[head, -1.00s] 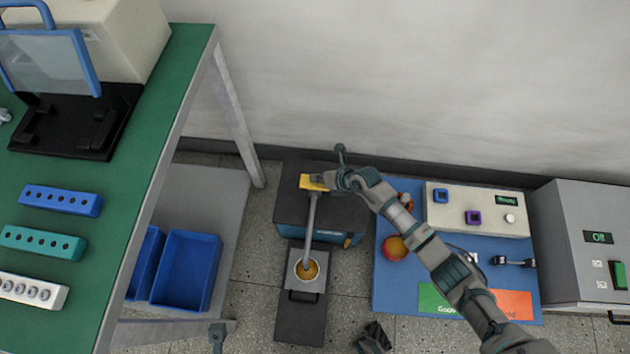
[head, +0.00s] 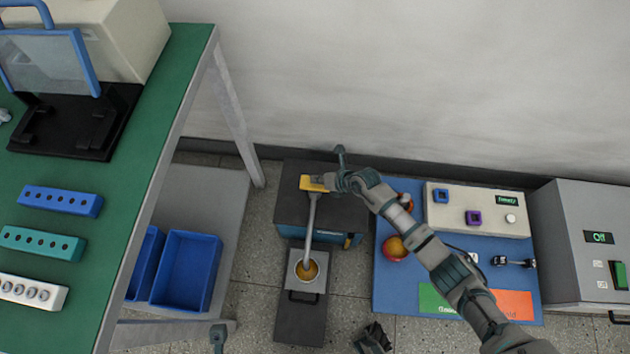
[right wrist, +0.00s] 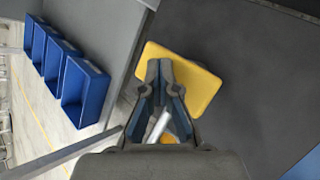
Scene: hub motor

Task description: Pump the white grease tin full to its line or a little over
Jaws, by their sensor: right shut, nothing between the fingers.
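The white grease tin (head: 297,278) stands on the low plate in front of the dark pump box (head: 290,215). Orange-yellow grease (head: 307,271) shows inside it; I cannot make out its line or the exact level. A grey spout (head: 310,232) runs from the pump's yellow press plate (head: 307,184) down to the tin. My right gripper (head: 326,181) is shut and empty, its fingertips at the yellow plate. In the right wrist view the shut fingertips (right wrist: 160,66) lie over the yellow plate (right wrist: 204,88); contact is unclear.
Right of the pump, a blue mat (head: 387,285) holds a red-orange round object (head: 395,249) and a pale control panel (head: 455,198). A grey cabinet (head: 570,220) stands far right. Left are blue bins (head: 187,270) and the green bench (head: 135,190).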

